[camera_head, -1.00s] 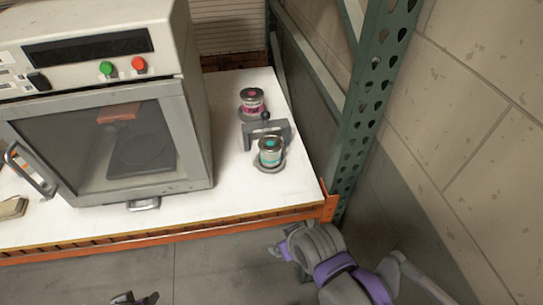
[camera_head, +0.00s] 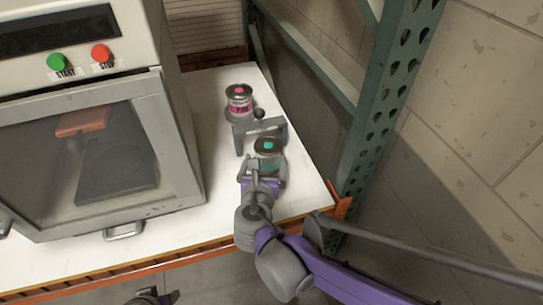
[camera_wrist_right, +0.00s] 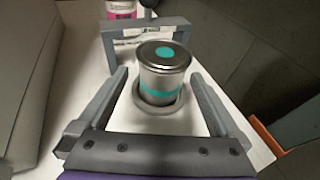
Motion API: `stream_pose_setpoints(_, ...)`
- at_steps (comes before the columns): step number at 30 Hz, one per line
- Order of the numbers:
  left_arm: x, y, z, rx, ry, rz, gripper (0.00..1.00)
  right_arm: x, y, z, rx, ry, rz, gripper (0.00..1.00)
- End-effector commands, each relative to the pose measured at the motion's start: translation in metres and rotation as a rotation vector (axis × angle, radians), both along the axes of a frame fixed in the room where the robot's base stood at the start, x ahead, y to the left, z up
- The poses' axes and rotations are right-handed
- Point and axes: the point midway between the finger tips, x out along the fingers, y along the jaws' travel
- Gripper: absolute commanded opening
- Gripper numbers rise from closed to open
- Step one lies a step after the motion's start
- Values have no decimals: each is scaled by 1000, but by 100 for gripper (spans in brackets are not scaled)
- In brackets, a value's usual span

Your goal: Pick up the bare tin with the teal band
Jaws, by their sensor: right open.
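The bare metal tin with the teal band (camera_head: 267,147) stands upright near the right end of the white shelf. In the right wrist view the tin (camera_wrist_right: 163,72) has a teal dot on its lid and sits in a round grey holder (camera_wrist_right: 160,104). My right gripper (camera_head: 262,172) is at the near side of this tin. In the right wrist view my right gripper (camera_wrist_right: 160,88) is open, one finger either side of the tin, with gaps on both sides. My left gripper (camera_head: 152,298) is partly in view at the bottom edge; its jaws are unclear.
A grey bracket (camera_head: 276,124) stands just behind the teal tin. A tin with a pink band (camera_head: 239,98) stands beyond it. An oven-like machine (camera_head: 95,150) is on the left. A green rack upright (camera_head: 385,110) stands at the right.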

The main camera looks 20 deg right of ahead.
Motion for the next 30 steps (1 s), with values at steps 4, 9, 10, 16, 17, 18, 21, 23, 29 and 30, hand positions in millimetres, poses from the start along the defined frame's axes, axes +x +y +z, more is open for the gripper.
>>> stream_pose_setpoints(4, -1, 0, -2, 0, 1, 0, 50, 22, -10, -8, 3, 1, -5, 100)
stream_pose_setpoints(9, -1, 0, -2, 0, 1, 0, 50, 35, -15, -11, 5, 0, -3, 100)
stream_pose_setpoints(10, -1, 0, -2, 0, 1, 0, 50, 36, -16, -12, 5, 0, -3, 100)
stream_pose_setpoints(16, 0, 0, 0, 0, 0, 0, 50, 62, -28, -14, 5, 0, -8, 100)
stream_pose_setpoints(17, 0, 0, 0, 0, 0, 0, 50, 65, -30, -15, 5, 0, -8, 100)
stream_pose_setpoints(18, 0, 0, -1, 0, 0, 0, 50, 71, -31, -17, 6, 0, -6, 100)
stream_pose_setpoints(21, 0, 0, -1, 0, 0, 0, 50, 79, -34, -21, 6, 1, -6, 100)
stream_pose_setpoints(23, 0, 0, -1, 0, 0, 0, 50, 81, -35, -21, 6, 0, -5, 100)
stream_pose_setpoints(29, 0, 0, -1, 0, 0, 0, 50, 82, -35, -22, 7, 1, -4, 100)
stream_pose_setpoints(30, 0, 0, -1, 0, 0, 0, 50, 82, -35, -22, 7, 1, -4, 96)
